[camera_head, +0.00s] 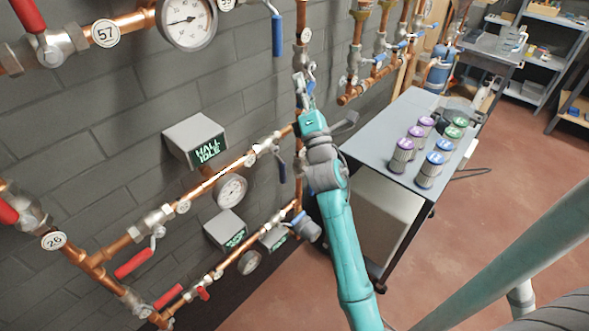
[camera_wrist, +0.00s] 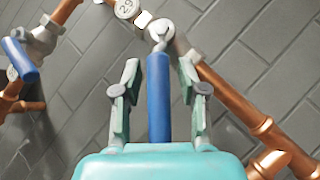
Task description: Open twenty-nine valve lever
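The valve tagged 29 (camera_wrist: 126,8) sits on a copper pipe at the top of the wrist view. Its blue lever (camera_wrist: 159,100) points down the picture, toward my gripper's palm. My gripper (camera_wrist: 158,72) is open, with one finger on each side of the lever and a visible gap on both sides. In the head view my gripper (camera_head: 308,102) is at the vertical copper pipe by the wall, and it largely hides the lever there.
Another blue lever (camera_wrist: 22,62) is at the left of the wrist view. Pipes with a gauge (camera_head: 231,189) and a display box (camera_head: 196,140) line the wall at left. A grey table (camera_head: 375,150) with several capped jars stands at right.

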